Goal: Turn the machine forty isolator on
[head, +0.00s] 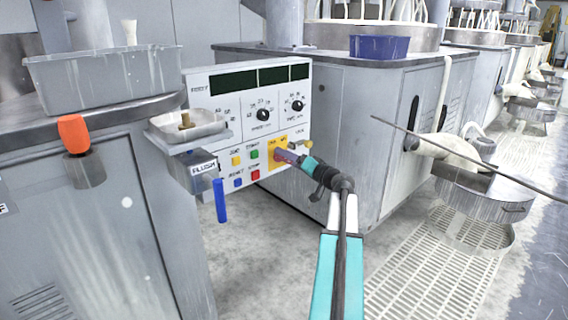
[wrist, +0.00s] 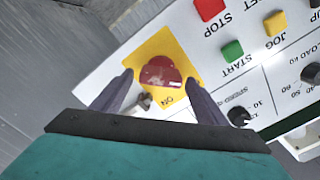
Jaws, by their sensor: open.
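The isolator is a red rotary knob (wrist: 160,73) on a yellow plate (wrist: 152,45), upside down in the wrist view. An "ON" label shows at the plate's edge on the gripper side, beside a small grey metal piece (wrist: 145,101). My gripper (wrist: 158,79) is open, with one finger on each side of the knob; I cannot tell whether they touch it. In the head view my gripper (head: 285,156) is at the lower right of the control panel, hiding most of the knob and part of the yellow plate (head: 271,141). I see no machine number.
Red, green and yellow buttons (head: 254,153) sit left of the plate, with dials (head: 263,114) above. A thin rod (head: 470,165) crosses the right side.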

